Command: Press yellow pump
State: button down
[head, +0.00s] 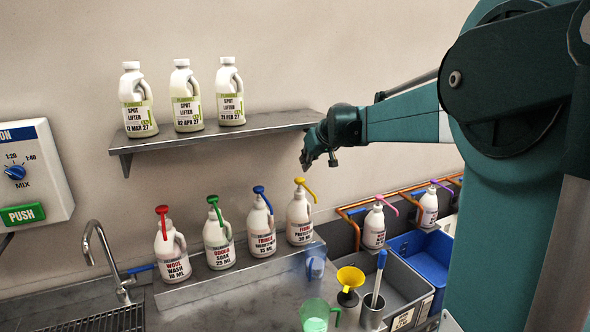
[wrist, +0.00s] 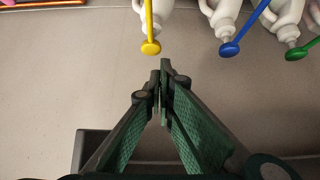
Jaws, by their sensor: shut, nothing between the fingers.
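The yellow pump (head: 304,187) tops a white bottle (head: 299,220) at the right end of a row of pump bottles on the lower ledge. My gripper (head: 308,165) is shut and empty, just above the yellow pump in the head view. In the wrist view the yellow pump (wrist: 150,35) shows as a yellow rod with a round end at the top. The fingertips of my gripper (wrist: 161,80) are closed below it in that picture, with a visible gap between. The white bottle is only partly in the wrist view.
Bottles with blue (head: 261,195), green (head: 214,204) and red (head: 162,211) pumps stand to the left. A steel shelf (head: 220,136) with three spot lifter bottles is above. A yellow funnel (head: 350,278), steel cup (head: 372,311) and green jug (head: 315,315) are in front.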

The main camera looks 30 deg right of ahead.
aim_at(299, 178)
jog(key=shift+w+d, duration=0.85)
jog(key=shift+d, duration=0.2)
jog(key=shift+w, duration=0.1)
jog(key=shift+p+x, duration=0.4)
jog(key=shift+x, duration=4.35)
jog(key=shift+w+f, duration=0.1)
jog(key=shift+w, duration=0.05)
jog(key=shift+f, duration=0.1)
jog(key=shift+f+b, duration=0.8)
jog(key=shift+f, duration=0.65)
jog(key=shift+p+v, duration=1.6)
jog(key=shift+v, duration=3.55)
